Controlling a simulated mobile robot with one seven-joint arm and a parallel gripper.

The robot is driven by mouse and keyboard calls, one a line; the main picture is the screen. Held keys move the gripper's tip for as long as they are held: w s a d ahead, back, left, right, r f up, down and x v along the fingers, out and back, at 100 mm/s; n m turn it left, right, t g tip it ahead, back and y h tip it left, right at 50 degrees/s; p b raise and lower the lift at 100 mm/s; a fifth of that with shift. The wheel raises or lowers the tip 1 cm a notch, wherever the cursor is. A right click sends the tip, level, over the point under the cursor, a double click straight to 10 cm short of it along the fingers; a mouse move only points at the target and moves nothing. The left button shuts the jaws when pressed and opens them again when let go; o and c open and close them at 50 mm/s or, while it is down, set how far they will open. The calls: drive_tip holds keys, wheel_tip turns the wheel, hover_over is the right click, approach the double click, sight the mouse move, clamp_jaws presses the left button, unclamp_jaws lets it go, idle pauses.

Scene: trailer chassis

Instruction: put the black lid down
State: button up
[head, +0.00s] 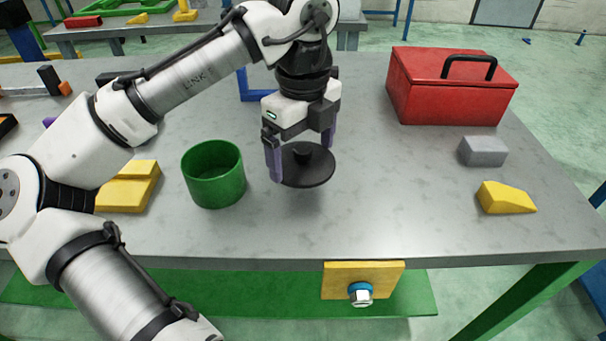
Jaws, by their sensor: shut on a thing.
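The black lid (312,172) is a round disc with a short knob on top. The exact gap cannot be told. A green open-topped pot (214,176) stands on the table just left of the lid, apart from it.
A red toolbox (450,88) with a black handle stands at the back right. A grey block (483,151) and a yellow wedge (505,198) lie at the right. A yellow block (128,187) lies left of the pot. A blue frame (246,88) is behind my gripper. The table between lid and wedge is clear.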

sight(303, 173)
drive_tip(key=shift+f, duration=2.75)
drive_tip(key=o, duration=0.6)
drive_tip(key=shift+o, duration=0.2)
wheel_tip(303, 173, up, 12)
drive_tip(key=shift+r+p, duration=0.1)
drive_tip(key=shift+p, duration=0.25)
